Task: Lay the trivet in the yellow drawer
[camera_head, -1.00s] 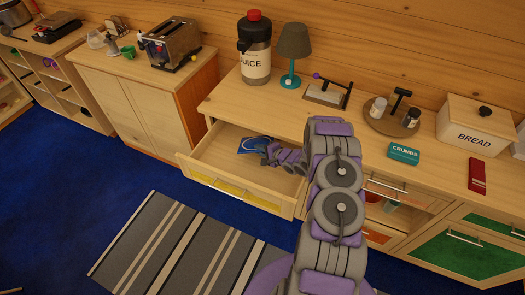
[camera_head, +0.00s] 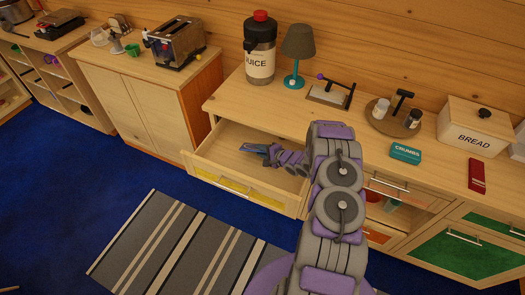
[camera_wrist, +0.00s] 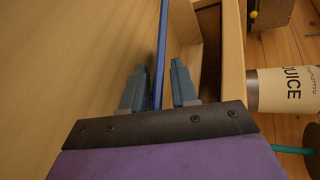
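The yellow drawer (camera_head: 239,186) is pulled out below the counter, and its inside is in view. My gripper (camera_head: 252,148) is inside the drawer, low over its floor. In the wrist view, the trivet (camera_wrist: 161,45) is a thin blue strip seen edge-on. It runs between the two grey-blue fingers of my gripper (camera_wrist: 158,88). The fingers stand apart, with a small gap on each side of the trivet. In the head view the fingers and my arm largely hide the trivet. I cannot tell whether it rests fully on the drawer floor.
The counter above the drawer holds a juice dispenser (camera_head: 260,55), a teal lamp (camera_head: 297,50), a round tray with jars (camera_head: 377,121), a crumbs box (camera_head: 405,153) and a bread bin (camera_head: 474,127). A striped rug (camera_head: 180,245) lies on the blue floor. A toaster (camera_head: 177,45) stands on the left cabinet.

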